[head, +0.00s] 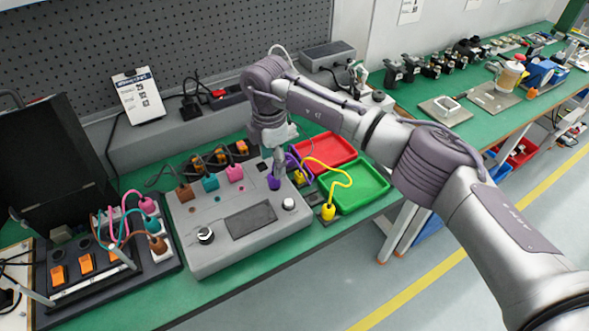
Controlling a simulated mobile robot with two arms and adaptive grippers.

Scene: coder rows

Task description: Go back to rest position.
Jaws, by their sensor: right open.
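My right arm comes in from the right and arches over the bench. Its gripper (279,170) points down, just above a purple plug (273,183) at the right end of the grey control box (210,262). The jaws are open, and I cannot tell whether they touch the plug. My left gripper is not in view.
A red tray (322,147) and a green tray (362,200) sit right of the box, under my arm. A black case (100,270) with cables and orange switches is at the left. A grey pegboard wall (200,50) stands behind the green bench.

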